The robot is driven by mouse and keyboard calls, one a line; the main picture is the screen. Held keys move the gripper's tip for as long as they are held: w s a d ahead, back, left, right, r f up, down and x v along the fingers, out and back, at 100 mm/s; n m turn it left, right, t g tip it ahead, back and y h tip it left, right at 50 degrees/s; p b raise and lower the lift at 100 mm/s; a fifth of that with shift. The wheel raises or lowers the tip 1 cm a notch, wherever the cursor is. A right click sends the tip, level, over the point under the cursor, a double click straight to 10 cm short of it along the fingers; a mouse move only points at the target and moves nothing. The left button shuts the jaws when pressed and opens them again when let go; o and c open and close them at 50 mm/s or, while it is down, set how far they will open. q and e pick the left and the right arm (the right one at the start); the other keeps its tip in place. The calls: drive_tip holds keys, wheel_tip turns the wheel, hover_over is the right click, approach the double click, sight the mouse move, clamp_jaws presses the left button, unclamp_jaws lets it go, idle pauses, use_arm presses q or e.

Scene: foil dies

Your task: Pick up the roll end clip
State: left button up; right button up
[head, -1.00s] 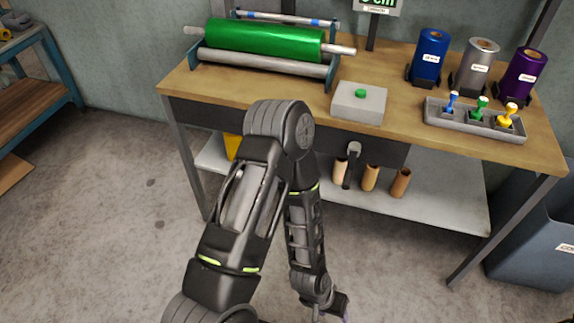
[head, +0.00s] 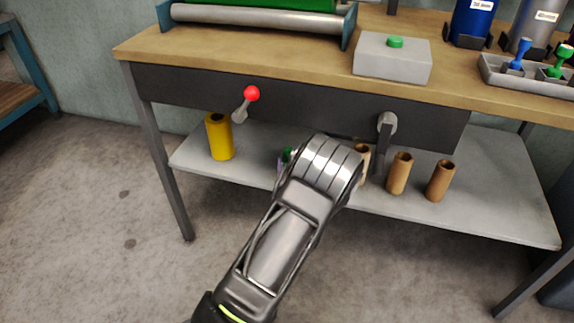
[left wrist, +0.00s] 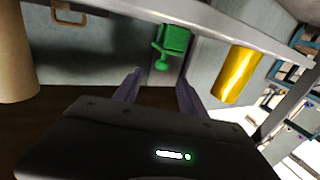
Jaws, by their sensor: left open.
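A green clip-like piece (left wrist: 175,40), which I take to be the roll end clip, shows in the left wrist view just beyond my left gripper (left wrist: 158,76). The gripper is open, with its two fingers apart and nothing between them. The clip lies ahead of the fingertips, slightly right of the middle of the gap, not touching them as far as I can tell. In the head view only a small green part (head: 288,154) shows on the lower shelf, beside my left arm. My right gripper is not in view.
The lower shelf (head: 490,210) holds a yellow cylinder (head: 220,137) at left and several brown tubes (head: 399,173) at right. A red-knobbed lever (head: 251,94) and a grey handle (head: 387,124) stick out from the bench front above. A tube (left wrist: 15,55) stands close in the left wrist view.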

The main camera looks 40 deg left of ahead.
sight(288, 151)
use_arm(q)
drive_tip(key=shift+b+x, duration=0.3)
drive_tip(key=shift+x, duration=1)
drive_tip(key=shift+w+a+f, duration=0.1)
drive_tip(key=shift+w+a, duration=0.1)
drive_tip(key=shift+a, duration=0.05)
drive_tip(key=b+x, duration=0.2)
drive_tip(key=x, duration=0.2)
drive_tip(key=shift+w+a, duration=0.15)
drive_tip(key=shift+a, duration=0.1)
drive_tip(key=shift+c, duration=0.2)
clamp_jaws()
